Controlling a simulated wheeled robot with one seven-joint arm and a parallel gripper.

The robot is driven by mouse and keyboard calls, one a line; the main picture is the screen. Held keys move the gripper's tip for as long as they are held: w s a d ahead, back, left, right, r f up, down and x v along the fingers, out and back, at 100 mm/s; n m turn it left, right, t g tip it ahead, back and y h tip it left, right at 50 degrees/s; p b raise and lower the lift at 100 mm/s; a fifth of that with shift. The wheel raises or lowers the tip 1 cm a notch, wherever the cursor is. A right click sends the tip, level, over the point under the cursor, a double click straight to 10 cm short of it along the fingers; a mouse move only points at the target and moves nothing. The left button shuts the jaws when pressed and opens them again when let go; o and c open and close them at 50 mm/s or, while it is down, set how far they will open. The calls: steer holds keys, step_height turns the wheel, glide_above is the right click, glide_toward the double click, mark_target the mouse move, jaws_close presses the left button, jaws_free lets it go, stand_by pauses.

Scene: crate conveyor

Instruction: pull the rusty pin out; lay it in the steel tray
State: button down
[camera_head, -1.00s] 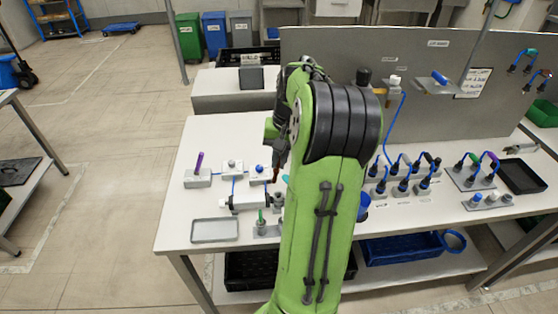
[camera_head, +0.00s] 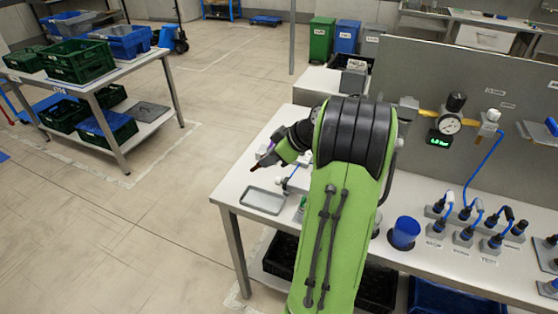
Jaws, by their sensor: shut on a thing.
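The rusty pin (camera_head: 256,167) is a small reddish-brown piece at the tip of my gripper (camera_head: 264,161). My gripper is shut on it and holds it in the air, above and a little behind the steel tray as seen here. The steel tray (camera_head: 263,200) is a shallow grey rectangle near the left front corner of the white table. No pin shows on the visible part of its floor. My green arm hides much of the table to the right of the tray, with the blocks there.
A blue cup (camera_head: 404,232) and several blue-capped plugs stand right of my arm. A gauge (camera_head: 449,124) is on the grey panel. The table's left edge is close to the tray.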

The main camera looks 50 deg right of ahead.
step_height(320, 180, down, 10)
steer(key=b, duration=0.8)
steer(key=shift+w, duration=0.15)
steer(key=c, duration=1.1)
jaws_free()
steer(key=shift+r, duration=0.1)
steer(key=p+v, duration=0.5)
steer(key=v, duration=1)
steer(key=shift+s+d+r+p, duration=0.1)
steer(key=shift+s+r+p, duration=0.2)
steer(key=shift+p, duration=0.1)
steer(key=shift+w, duration=0.15)
